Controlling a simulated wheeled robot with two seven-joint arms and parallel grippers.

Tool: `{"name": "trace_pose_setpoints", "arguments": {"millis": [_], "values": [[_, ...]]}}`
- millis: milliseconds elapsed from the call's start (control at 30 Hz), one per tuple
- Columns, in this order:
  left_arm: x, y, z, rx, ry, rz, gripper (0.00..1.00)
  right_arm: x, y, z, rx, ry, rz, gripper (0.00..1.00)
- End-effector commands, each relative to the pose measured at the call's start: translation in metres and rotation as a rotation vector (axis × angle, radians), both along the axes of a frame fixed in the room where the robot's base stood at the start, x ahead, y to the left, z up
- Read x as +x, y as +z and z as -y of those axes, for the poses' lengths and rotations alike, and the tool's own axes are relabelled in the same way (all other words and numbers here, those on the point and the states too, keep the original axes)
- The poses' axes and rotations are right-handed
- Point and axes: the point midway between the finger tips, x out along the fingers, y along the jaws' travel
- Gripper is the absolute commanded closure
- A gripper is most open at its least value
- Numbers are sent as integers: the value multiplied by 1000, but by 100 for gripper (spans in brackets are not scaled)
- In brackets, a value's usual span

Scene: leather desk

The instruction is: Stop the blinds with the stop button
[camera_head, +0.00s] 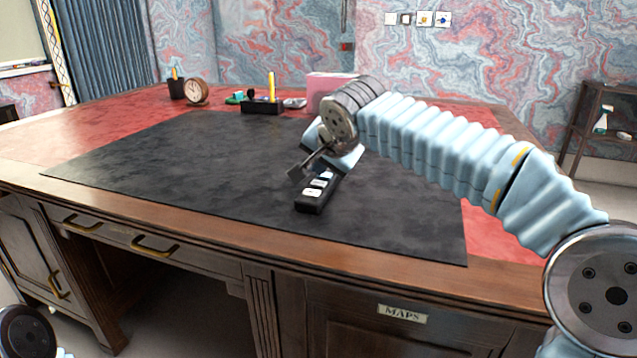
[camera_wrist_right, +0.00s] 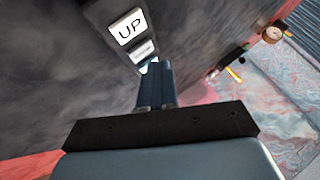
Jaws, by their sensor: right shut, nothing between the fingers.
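A slim black control box (camera_head: 312,203) with a row of white buttons lies on the dark desk mat. In the right wrist view, its end button (camera_wrist_right: 128,26) reads UP. A middle button (camera_wrist_right: 141,50) beside it has lettering too small to read. A third light button (camera_wrist_right: 149,66) is partly hidden by my fingers. My right gripper (camera_head: 297,173) is shut and empty, its tip close above and beside the box. In the wrist view its fingertips (camera_wrist_right: 155,65) overlap the third button; I cannot tell whether they touch. My left gripper is out of view.
The dark mat (camera_head: 150,165) is clear left of the box. A clock (camera_head: 196,92), a pencil cup (camera_head: 176,88), a black organizer (camera_head: 262,107) and a pink box (camera_head: 330,86) stand at the back. Small picture tiles (camera_head: 424,18) hang on the wall.

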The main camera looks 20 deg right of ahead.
Motion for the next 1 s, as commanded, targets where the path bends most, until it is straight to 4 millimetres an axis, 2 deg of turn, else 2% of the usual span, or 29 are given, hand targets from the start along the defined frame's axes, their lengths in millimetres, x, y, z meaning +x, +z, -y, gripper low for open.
{"name": "trace_pose_setpoints", "arguments": {"millis": [1000], "values": [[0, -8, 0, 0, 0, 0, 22, 0, -8, 0, 0, 0, 0, 100]]}}
